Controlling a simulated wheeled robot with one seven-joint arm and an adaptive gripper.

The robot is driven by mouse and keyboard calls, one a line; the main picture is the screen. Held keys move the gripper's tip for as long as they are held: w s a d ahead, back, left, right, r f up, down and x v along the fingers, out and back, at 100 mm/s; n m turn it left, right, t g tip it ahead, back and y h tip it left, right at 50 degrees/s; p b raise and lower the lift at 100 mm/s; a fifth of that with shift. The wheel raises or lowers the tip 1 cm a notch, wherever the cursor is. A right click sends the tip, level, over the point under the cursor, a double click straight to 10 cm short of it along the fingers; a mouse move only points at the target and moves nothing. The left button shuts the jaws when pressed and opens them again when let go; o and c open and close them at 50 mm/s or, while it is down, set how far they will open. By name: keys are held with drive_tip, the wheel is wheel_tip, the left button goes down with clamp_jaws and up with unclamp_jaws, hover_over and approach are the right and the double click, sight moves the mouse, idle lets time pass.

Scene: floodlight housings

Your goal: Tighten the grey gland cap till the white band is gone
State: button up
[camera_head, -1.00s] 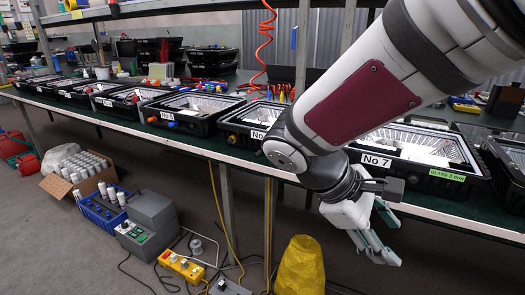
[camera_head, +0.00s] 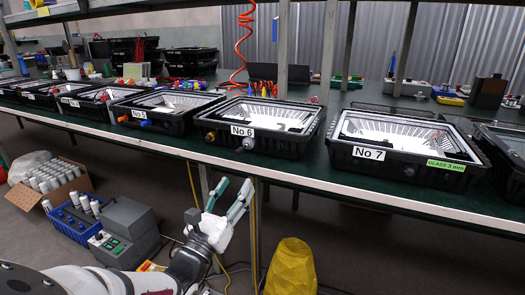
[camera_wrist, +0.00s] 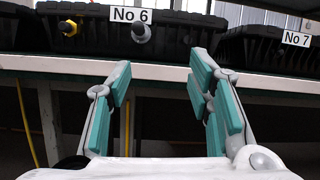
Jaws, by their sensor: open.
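In the wrist view the cap (camera_wrist: 141,33) stands out near the top centre. The white band is too small to make out for sure. An orange-yellow gland cap (camera_head: 210,137) sits left of the label and also shows in the wrist view (camera_wrist: 69,28). My gripper (camera_head: 233,190) is open and empty, below and in front of the bench edge, apart from the cap. Its fingers (camera_wrist: 160,63) point up toward No 6.
The bench's pale front edge (camera_head: 318,186) runs between my gripper and the housings. Housing No 7 (camera_head: 400,178) stands to the right, No 5 (camera_head: 160,122) to the left. A grey machine (camera_head: 128,230), a blue crate (camera_head: 78,226) and a yellow object (camera_head: 291,270) stand below the bench.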

sight(248, 145)
drive_tip(key=shift+n+t+y, duration=0.5)
drive_tip(key=shift+n+y, duration=0.3)
drive_tip(key=shift+n, duration=0.1)
drive_tip(key=b+x, duration=0.1)
drive_tip(key=x, duration=0.3)
drive_tip(key=a+b+x, duration=0.1)
drive_tip(key=b+x, duration=0.1)
drive_tip(key=x, duration=0.2)
drive_tip(key=a+b+x, duration=0.1)
drive_tip(key=b+x, duration=0.1)
drive_tip(key=x, duration=0.3)
drive_tip(key=shift+w+f, duration=0.15)
drive_tip(key=shift+w, duration=0.15)
clamp_jaws()
